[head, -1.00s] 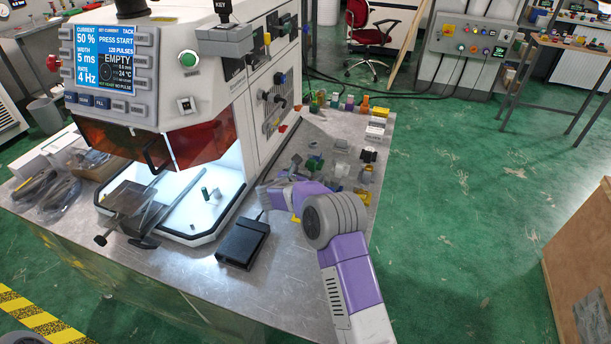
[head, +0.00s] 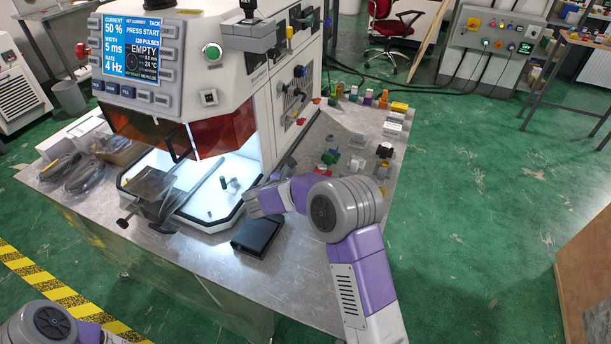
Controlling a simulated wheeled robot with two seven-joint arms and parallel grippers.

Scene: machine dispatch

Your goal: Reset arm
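My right arm comes in from the bottom right and reaches over the bench. Its grey end, with the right gripper (head: 264,202), is beside the machine's lit chamber and above the black box (head: 257,236); the fingers cannot be made out. The elbow of my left arm shows at the bottom left corner; its gripper is out of the picture. The white machine (head: 225,75) has a blue screen (head: 140,47) reading "EMPTY" and "PRESS START".
The metal bench (head: 185,265) holds bagged parts (head: 85,175) on the left and several small coloured parts (head: 335,157) on the right. A red chair (head: 392,30) and a control cabinet (head: 490,45) stand behind. Green floor is free to the right.

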